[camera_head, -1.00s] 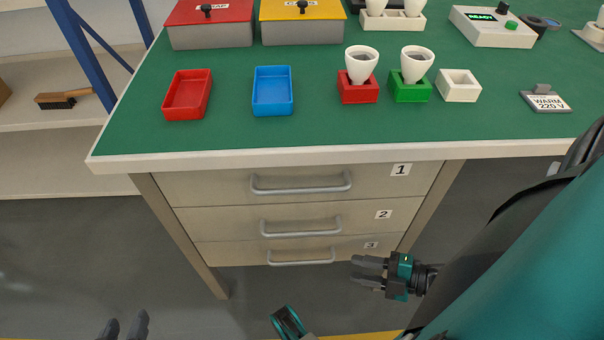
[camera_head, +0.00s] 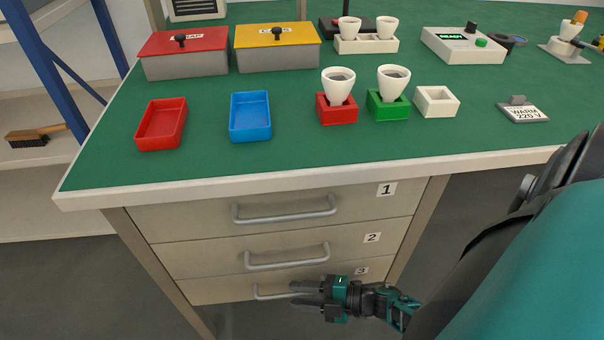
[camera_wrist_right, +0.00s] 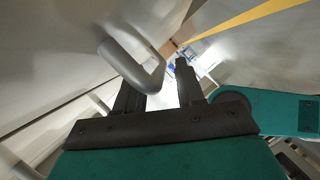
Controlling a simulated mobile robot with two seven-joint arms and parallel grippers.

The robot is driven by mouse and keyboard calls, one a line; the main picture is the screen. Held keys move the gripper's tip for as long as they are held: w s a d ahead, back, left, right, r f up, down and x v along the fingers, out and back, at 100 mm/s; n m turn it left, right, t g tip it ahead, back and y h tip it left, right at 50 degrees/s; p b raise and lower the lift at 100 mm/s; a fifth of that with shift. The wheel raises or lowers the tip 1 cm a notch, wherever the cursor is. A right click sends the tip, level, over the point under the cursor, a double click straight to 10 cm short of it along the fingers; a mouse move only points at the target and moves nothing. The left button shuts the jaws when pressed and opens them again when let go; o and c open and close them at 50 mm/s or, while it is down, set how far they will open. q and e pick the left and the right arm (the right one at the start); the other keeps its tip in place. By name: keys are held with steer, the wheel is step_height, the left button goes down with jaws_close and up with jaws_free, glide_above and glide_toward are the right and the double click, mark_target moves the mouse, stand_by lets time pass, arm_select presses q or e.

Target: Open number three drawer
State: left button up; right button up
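The number three drawer (camera_head: 215,291) is the lowest of the stack under the bench and looks closed. Its grey bar handle (camera_head: 268,294) is partly hidden by my right gripper (camera_head: 296,294). The gripper's fingers reach in from the right at the handle's right end. In the right wrist view the gripper (camera_wrist_right: 158,88) is open, with its two fingers apart. A bent grey handle (camera_wrist_right: 128,66) shows at the opening between them; I cannot tell whether it touches a finger. My left gripper is out of view.
Drawer one (camera_head: 180,219) and drawer two (camera_head: 195,256) are closed above, with handles sticking out. The green bench top (camera_head: 300,165) overhangs them and carries trays, cups in holders and lidded boxes. Open floor lies left of the drawers.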

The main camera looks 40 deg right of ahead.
steer(key=shift+w, duration=0.1)
jaws_close()
stand_by(0.3)
